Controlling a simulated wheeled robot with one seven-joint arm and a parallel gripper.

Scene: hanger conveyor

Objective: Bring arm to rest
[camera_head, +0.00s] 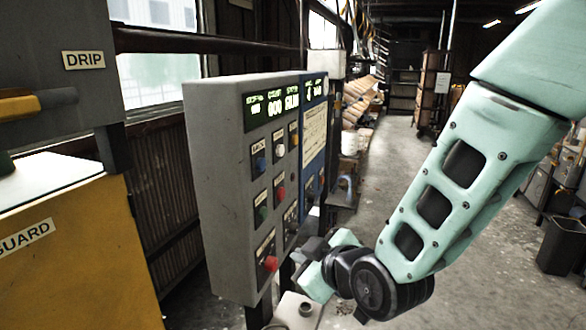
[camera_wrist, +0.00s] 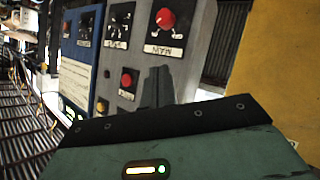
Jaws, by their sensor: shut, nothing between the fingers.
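My gripper (camera_head: 312,262) is at the lower middle of the head view, beside the lower part of a grey control panel (camera_head: 222,190). My green arm reaches down to it from the upper right. In the wrist view the gripper fingers (camera_wrist: 157,88) are together and empty, in front of the panel face. A red knob (camera_wrist: 166,19) and a red button (camera_wrist: 127,79) show beyond them. I cannot tell whether the fingers touch the panel.
A blue panel section (camera_head: 313,135) adjoins the grey one. Open concrete floor (camera_head: 395,165) runs back behind my arm. A dark bin (camera_head: 562,246) stands at the right.

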